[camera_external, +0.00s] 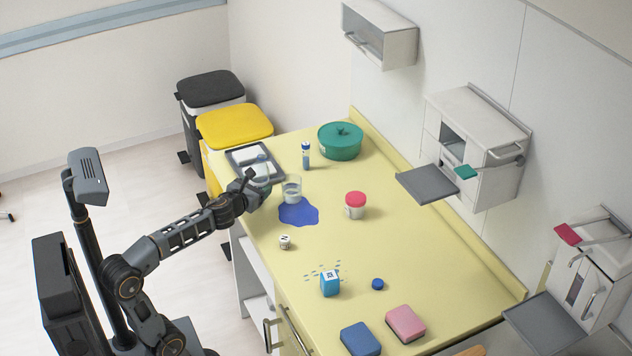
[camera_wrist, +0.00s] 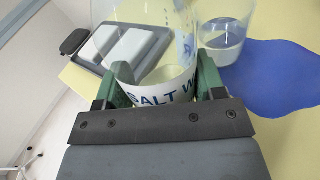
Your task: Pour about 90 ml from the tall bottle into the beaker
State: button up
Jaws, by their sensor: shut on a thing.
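My gripper (camera_external: 252,188) is shut around a clear, see-through bottle (camera_external: 262,169) at the left edge of the yellow counter. In the wrist view the bottle (camera_wrist: 158,50) stands between the green fingers (camera_wrist: 157,88), with dark lettering "SALT W" on its lower band. Its top is out of that view, and its tilt is hard to judge. The clear beaker (camera_external: 292,190) stands on the counter just right of the bottle and apart from it in the external view. In the wrist view the beaker (camera_wrist: 222,42) shows clear liquid low inside.
A flat blue patch (camera_external: 299,214) lies by the beaker. A grey tray with white pads (camera_external: 234,158) is behind the bottle. A blue-white tube (camera_external: 306,156), a green lidded pot (camera_external: 340,142) and a red-lidded jar (camera_external: 355,206) stand nearby. The counter's middle right is clear.

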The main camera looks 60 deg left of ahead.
jog(key=shift+w+f+n+t+y+b, duration=0.15)
jog(key=shift+f+n+t+y+b, duration=0.2)
jog(key=shift+b, duration=1.7)
jog(key=shift+w+r+n+t+b, duration=0.1)
jog(key=shift+r+n+t+b, duration=0.3)
jog(key=shift+b, duration=0.85)
jog(key=shift+f, duration=0.1)
